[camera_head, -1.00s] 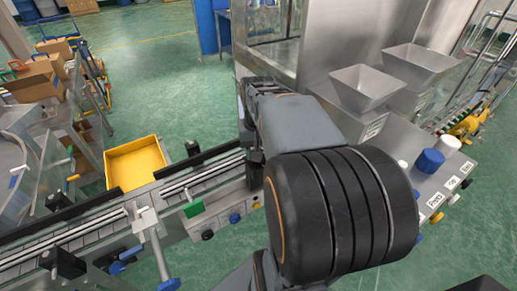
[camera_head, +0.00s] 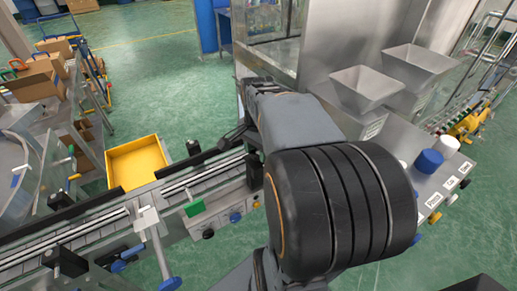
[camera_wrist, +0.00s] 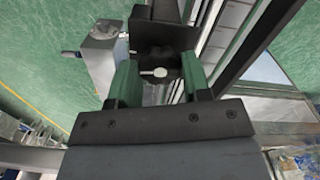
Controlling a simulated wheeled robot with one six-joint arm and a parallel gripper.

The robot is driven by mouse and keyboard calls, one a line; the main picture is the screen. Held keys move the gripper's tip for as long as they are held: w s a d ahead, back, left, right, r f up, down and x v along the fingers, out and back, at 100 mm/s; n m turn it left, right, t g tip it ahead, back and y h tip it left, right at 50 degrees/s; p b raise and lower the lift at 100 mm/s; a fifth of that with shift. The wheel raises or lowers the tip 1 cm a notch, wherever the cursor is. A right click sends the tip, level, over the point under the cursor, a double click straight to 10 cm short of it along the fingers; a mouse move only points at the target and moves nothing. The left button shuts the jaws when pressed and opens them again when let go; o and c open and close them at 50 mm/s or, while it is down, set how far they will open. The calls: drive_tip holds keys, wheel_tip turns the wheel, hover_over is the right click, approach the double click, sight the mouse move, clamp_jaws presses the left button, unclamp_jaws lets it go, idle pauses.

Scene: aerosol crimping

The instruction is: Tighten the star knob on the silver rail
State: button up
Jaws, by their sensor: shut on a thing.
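In the wrist view, my gripper (camera_wrist: 158,68) has its two green-padded fingers on either side of a black star knob (camera_wrist: 160,55). The knob has a pale round centre facing the camera. The fingers are shut on the knob, though the exact contact is partly in shadow. A silver rail (camera_wrist: 228,22) runs beside the knob on the right. In the head view my arm hides the knob and most of my gripper; the silver rail (camera_head: 105,224) of the conveyor runs from lower left up to my arm.
A silver block (camera_wrist: 100,38) stands just left of the fingers. In the head view, a yellow bin (camera_head: 136,163) lies beyond the conveyor. A blue-handled bracket (camera_head: 152,235) stands at its near side. Metal hoppers (camera_head: 366,86) and a panel with a blue knob (camera_head: 429,160) are at right.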

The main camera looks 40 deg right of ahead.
sight(258, 153)
drive_tip(key=shift+m, duration=0.8)
drive_tip(key=o, duration=0.9)
drive_tip(key=shift+o, duration=0.2)
wheel_tip(258, 153, up, 14)
drive_tip(key=shift+p, duration=0.35)
drive_tip(key=shift+f, duration=0.1)
